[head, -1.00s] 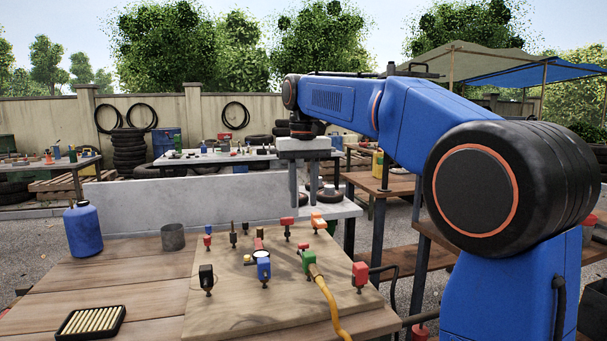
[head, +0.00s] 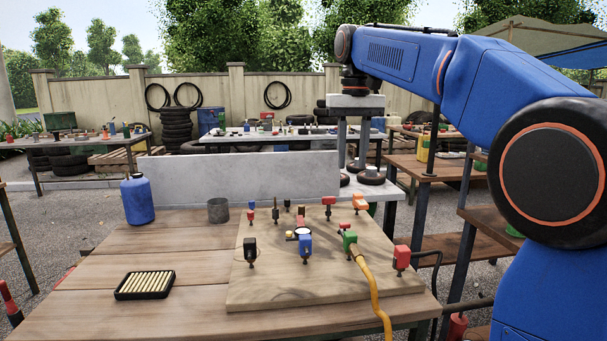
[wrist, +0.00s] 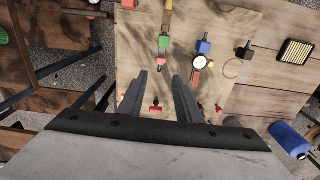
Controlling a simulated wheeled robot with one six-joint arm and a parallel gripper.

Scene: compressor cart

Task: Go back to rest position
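My gripper (head: 352,166) hangs over the far edge of the wooden board (head: 270,288), with its two fingers pointing down. In the wrist view my gripper (wrist: 160,78) has its fingers apart with nothing held between them. The board below carries several small valves and fittings. These include a green fitting (head: 349,240) with a yellow hose (head: 376,300), a blue valve (head: 305,245), a black valve (head: 250,250) and a red valve (head: 402,258). A round dial gauge (wrist: 207,58) also shows in the wrist view.
A blue bottle (head: 137,202), a grey cup (head: 218,211) and a black tray of pale sticks (head: 145,285) stand on the bench left of the board. A grey upright panel (head: 230,176) stands behind. Wooden shelves (head: 430,175) are at the right.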

